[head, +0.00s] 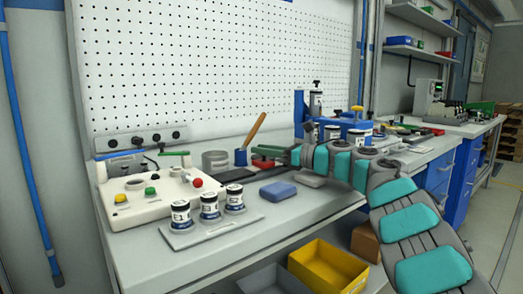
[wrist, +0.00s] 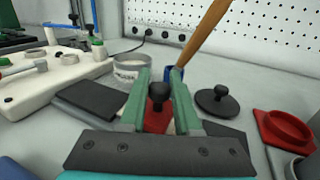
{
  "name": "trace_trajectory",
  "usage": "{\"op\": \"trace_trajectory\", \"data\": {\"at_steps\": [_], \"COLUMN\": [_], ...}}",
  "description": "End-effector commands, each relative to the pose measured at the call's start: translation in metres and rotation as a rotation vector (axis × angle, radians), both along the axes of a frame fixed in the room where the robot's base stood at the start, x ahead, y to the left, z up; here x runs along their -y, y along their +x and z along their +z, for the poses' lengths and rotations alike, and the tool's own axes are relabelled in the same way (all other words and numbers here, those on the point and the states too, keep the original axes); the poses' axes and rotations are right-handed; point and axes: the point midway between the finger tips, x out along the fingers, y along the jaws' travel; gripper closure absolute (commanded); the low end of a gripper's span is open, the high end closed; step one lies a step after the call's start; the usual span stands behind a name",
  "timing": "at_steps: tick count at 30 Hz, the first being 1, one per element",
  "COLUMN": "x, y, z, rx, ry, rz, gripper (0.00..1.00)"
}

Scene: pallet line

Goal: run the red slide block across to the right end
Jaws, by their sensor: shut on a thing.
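The red slide block (wrist: 157,121) shows between my green fingers in the wrist view, with a black knob (wrist: 158,92) on top. My gripper (wrist: 160,77) is shut on this knob. The block sits on a dark flat track (wrist: 88,99), which shows to the left of the fingers and partly to the right. The fingers and palm hide much of the block and the track's right end. In the head view my gripper (head: 288,154) is over the bench, with red (head: 262,162) showing under it and the dark track (head: 234,175) to its left.
A blue cup (wrist: 173,73) with a wooden handle and a grey ring (wrist: 130,67) stand behind the track. A black knobbed disc (wrist: 217,100) and a red dish (wrist: 284,131) are at right. A white control box (head: 148,196) and a blue block (head: 278,191) are nearby.

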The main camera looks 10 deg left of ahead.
Motion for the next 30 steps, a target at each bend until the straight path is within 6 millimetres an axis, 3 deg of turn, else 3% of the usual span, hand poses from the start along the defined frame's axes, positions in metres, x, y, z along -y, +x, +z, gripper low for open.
{"op": "trace_trajectory", "data": {"at_steps": [2, 3, 10, 22, 30], "x": [0.001, 0.001, 0.001, 0.007, 0.043], "y": [0.001, 0.001, 0.001, -0.001, -0.012], "z": [-0.004, -0.004, -0.003, -0.003, -0.004], "rx": [-0.004, -0.005, -0.003, -0.002, -0.001], "ry": [-0.005, -0.005, -0.003, -0.003, -0.003], "rz": [-0.001, -0.002, -0.001, -0.004, -0.006], "gripper": [1.0, 0.65, 0.4, 0.4, 0.4]}}
